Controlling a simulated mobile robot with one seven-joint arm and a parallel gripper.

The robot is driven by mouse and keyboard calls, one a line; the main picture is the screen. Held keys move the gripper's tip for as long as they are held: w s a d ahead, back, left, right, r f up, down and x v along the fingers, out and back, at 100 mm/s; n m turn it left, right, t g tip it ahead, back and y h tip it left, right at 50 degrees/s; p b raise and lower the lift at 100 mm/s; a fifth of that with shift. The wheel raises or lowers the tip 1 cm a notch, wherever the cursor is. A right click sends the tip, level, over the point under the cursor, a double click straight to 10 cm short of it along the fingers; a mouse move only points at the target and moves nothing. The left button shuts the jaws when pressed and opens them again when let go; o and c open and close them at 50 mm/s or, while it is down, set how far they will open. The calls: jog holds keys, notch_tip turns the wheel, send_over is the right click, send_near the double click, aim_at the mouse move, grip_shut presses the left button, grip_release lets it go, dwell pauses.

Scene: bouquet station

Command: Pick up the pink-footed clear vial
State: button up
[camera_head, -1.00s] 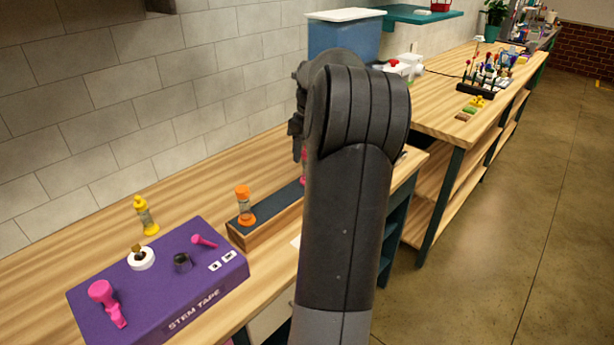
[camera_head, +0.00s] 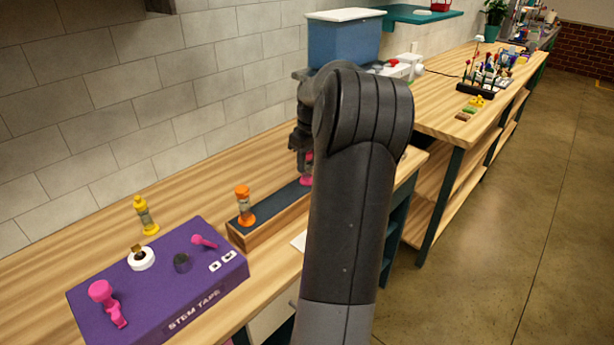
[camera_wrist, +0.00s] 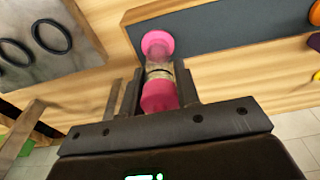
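The pink-footed clear vial (camera_wrist: 158,72) stands on the dark-topped wooden rack (camera_wrist: 225,28), with a pink foot, a clear middle and a pink top. In the head view only pink parts of the vial (camera_head: 306,181) show beneath my gripper (camera_head: 301,145); my arm hides part of it. In the wrist view my gripper (camera_wrist: 161,80) is open, its fingers on either side of the vial's upper part. Gaps seem to show between the vial and both fingers.
An orange-capped vial (camera_head: 244,206) stands at the rack's near end. A yellow-capped vial (camera_head: 146,215) stands behind the purple stem tape box (camera_head: 205,290). A blue bin (camera_head: 343,42) is beyond my arm. Two dark rings (camera_wrist: 50,37) lie on a grey surface.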

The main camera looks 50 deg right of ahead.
grip_shut()
jog(key=shift+r, duration=0.1)
dwell(0.3)
